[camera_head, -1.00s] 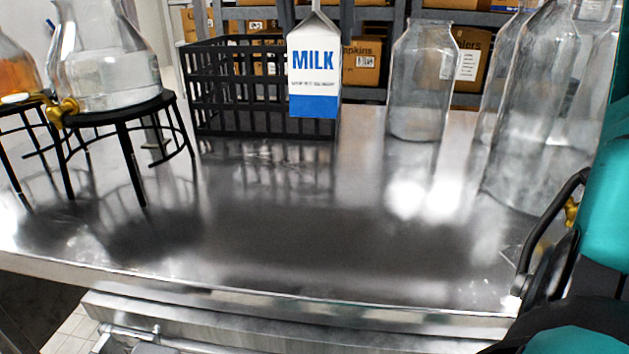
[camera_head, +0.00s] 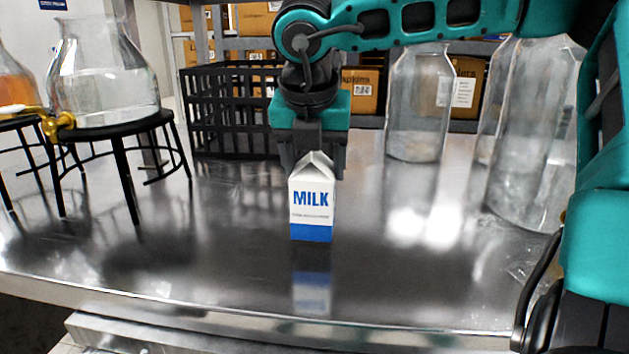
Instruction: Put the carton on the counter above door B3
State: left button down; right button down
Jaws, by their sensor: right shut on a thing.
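The milk carton (camera_head: 311,208) is white with a blue base band and the word MILK, upright in the middle of the picture. My right gripper (camera_head: 315,165) comes down from above and is shut on the carton's gabled top. The carton's reflection shows below it on the steel counter (camera_head: 200,270), with a gap between them, so it appears to hang a little above the surface. The door labels below the counter, B3 among them, are not in view. My left gripper is not in view.
A black crate (camera_head: 226,112) stands behind, partly hidden by my gripper. Clear glass bottles (camera_head: 418,105) stand at the right. Glass dispensers (camera_head: 100,75) on black stands (camera_head: 122,128) are at the left. The counter's front middle is bare.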

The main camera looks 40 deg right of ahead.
jog(key=shift+f, duration=1.35)
jog(key=shift+f+b, duration=0.15)
jog(key=shift+b, duration=0.3)
jog(key=shift+c, duration=0.8)
grip_release()
jog(key=shift+p, duration=0.3)
jog(key=p+v, duration=0.1)
jog(key=v, duration=1.1)
jog(key=shift+p, duration=0.4)
